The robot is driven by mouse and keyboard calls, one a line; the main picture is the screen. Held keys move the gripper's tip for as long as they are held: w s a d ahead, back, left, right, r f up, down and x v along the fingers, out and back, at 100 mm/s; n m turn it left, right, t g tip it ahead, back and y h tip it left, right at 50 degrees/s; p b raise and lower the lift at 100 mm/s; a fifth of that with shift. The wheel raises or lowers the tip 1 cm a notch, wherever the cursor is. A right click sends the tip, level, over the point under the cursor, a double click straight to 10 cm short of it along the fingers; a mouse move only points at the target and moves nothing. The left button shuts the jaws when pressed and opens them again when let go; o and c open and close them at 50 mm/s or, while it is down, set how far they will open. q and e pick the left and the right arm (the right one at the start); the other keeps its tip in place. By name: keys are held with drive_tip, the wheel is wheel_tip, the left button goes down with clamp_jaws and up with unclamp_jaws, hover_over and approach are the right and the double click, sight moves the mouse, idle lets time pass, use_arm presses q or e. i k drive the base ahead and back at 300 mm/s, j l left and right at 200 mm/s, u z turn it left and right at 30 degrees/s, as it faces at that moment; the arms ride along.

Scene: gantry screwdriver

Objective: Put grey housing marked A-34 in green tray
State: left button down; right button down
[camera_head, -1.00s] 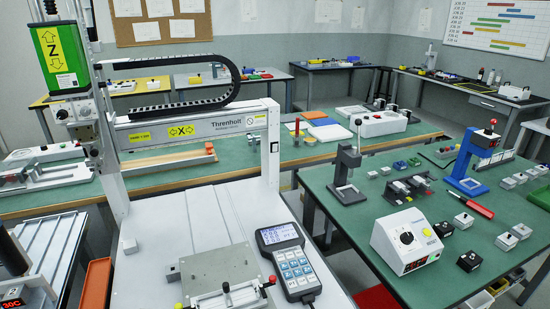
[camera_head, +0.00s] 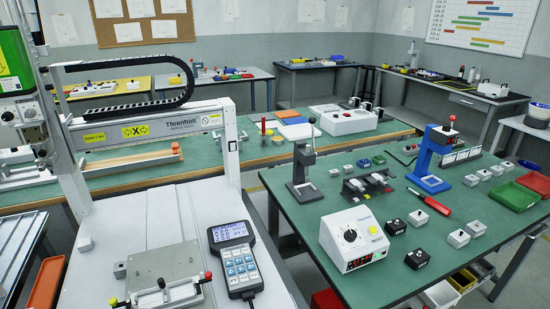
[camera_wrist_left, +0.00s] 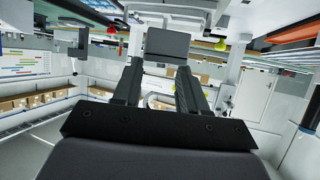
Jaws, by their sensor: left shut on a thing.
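The green tray (camera_head: 514,197) lies near the right end of the green bench in the head view. Several small grey housings, such as one (camera_head: 418,218) and another (camera_head: 458,238), stand on the bench left of and in front of the tray; their markings are too small to read. In the left wrist view my left gripper (camera_wrist_left: 162,66) is shut on a plain dark grey block (camera_wrist_left: 168,44) at its fingertips. No A-34 mark shows on the block's visible face. Neither gripper shows in the head view, so the left gripper's distance to the tray cannot be told.
A red tray (camera_head: 536,184) is beside the green one. A white control box (camera_head: 353,240), black housings (camera_head: 417,259), a red-handled tool (camera_head: 430,203) and a blue press (camera_head: 430,165) stand on the bench. A gantry with a keypad (camera_head: 234,258) is at left.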

sight(513, 198)
drive_tip(key=l+z, duration=0.1)
drive_tip(key=l, duration=0.6)
drive_tip(key=i+l, duration=0.1)
drive_tip(key=l, duration=0.55)
drive_tip(key=i+l+z, duration=0.15)
drive_tip(key=l, duration=0.55)
drive_tip(key=i+l, duration=0.1)
drive_tip(key=l, duration=0.25)
drive_tip(key=i+l+z, duration=0.1)
drive_tip(key=l, duration=0.2)
drive_tip(key=i+l, duration=0.1)
drive_tip(key=l, duration=0.25)
drive_tip(key=i+l, duration=0.1)
drive_tip(key=l, duration=0.2)
drive_tip(key=i+l+z, duration=0.15)
drive_tip(key=i+l, duration=0.3)
drive_tip(key=l, duration=0.15)
